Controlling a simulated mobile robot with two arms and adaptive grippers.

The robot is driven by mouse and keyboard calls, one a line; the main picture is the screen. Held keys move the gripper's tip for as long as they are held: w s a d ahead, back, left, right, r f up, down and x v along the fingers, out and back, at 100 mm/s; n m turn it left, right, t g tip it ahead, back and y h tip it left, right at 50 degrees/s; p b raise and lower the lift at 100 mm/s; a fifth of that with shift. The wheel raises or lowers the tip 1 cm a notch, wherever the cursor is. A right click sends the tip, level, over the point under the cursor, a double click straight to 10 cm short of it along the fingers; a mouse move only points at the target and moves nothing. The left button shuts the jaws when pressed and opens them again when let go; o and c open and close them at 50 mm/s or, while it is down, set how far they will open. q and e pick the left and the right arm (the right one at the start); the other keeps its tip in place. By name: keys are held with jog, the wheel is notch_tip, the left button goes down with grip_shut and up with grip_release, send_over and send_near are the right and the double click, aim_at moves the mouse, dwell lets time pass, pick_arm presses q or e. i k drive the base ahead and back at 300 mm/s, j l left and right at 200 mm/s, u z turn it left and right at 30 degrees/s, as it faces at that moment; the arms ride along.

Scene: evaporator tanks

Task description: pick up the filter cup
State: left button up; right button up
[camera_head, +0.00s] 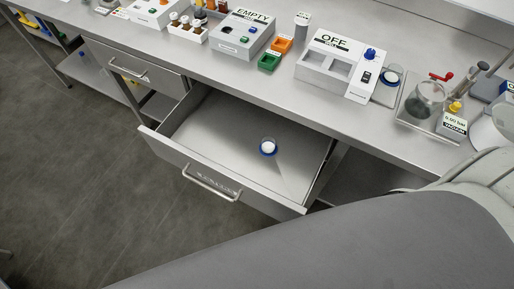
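Another small round item with a blue edge and a pale top (393,73) is on the counter, beside the white box marked OFF (345,66). Neither of my grippers shows. A large grey part, which looks like my own arm, fills the lower right of the head view and hides what is under it.
A steel counter (240,85) runs behind and above the drawer. It carries a box marked EMPTY (243,34), green (269,62) and orange (283,45) bins, and a glass flask (427,99) at right. Grey floor lies at left.

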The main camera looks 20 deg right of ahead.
aim_at(268, 146)
jog(key=z, duration=2.1)
jog(key=j+u, duration=0.3)
jog(key=u, duration=0.2)
jog(key=j+u, duration=0.25)
jog(key=u, duration=0.2)
jog(key=k+j+z, duration=0.2)
jog(key=j, duration=0.15)
jog(key=j+z, duration=0.15)
jog(key=j, duration=0.2)
jog(key=k+j+z, duration=0.2)
jog(key=j, duration=0.1)
